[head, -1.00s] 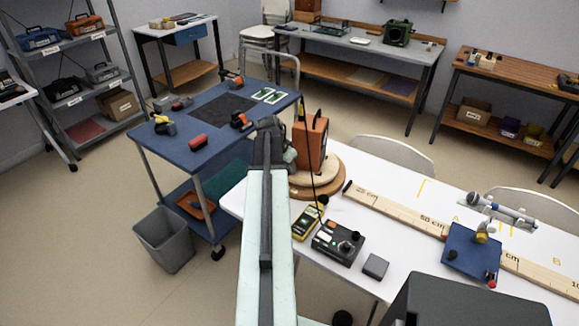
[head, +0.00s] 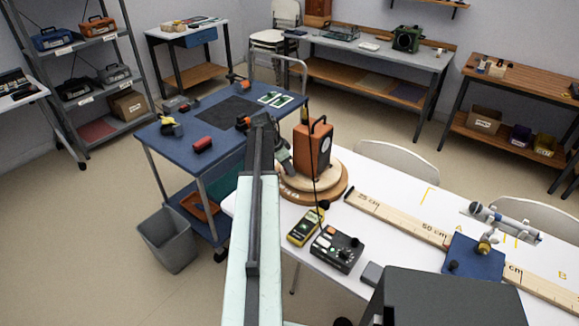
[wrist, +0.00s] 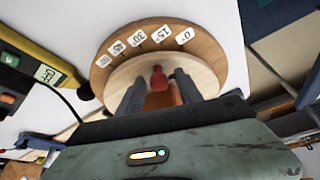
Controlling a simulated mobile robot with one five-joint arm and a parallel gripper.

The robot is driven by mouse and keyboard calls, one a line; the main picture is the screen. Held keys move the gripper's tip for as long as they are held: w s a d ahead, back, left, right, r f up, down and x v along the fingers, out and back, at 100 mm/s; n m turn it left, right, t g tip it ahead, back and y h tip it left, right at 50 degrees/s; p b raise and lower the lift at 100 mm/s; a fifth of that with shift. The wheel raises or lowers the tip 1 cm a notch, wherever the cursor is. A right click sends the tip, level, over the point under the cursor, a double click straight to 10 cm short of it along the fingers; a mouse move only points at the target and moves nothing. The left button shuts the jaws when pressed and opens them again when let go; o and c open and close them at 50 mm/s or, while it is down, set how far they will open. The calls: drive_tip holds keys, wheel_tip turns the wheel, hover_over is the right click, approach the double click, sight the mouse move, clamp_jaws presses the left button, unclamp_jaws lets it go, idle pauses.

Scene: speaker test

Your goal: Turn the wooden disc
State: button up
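The pale wooden disc (head: 294,181) lies on a darker round wooden base (head: 333,193) at the left end of the white table. An orange box speaker (head: 320,148) stands on the disc. In the wrist view the disc (wrist: 205,72) shows close up, and the base (wrist: 225,45) carries angle labels along its rim. A red peg (wrist: 158,78) rises from the disc. My gripper (wrist: 159,80) is open, with one finger on each side of the peg and gaps visible beside it. In the head view my gripper (head: 281,157) is at the speaker's left side.
A yellow meter (head: 305,227) and a black control box (head: 337,249) stand in front of the disc, with a cable nearby. A blue cart (head: 190,160) stands close on the left.

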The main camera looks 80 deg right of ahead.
drive_tip(key=shift+r+p, duration=0.35)
drive_tip(key=p+v, duration=0.6)
drive_tip(key=v, duration=0.1)
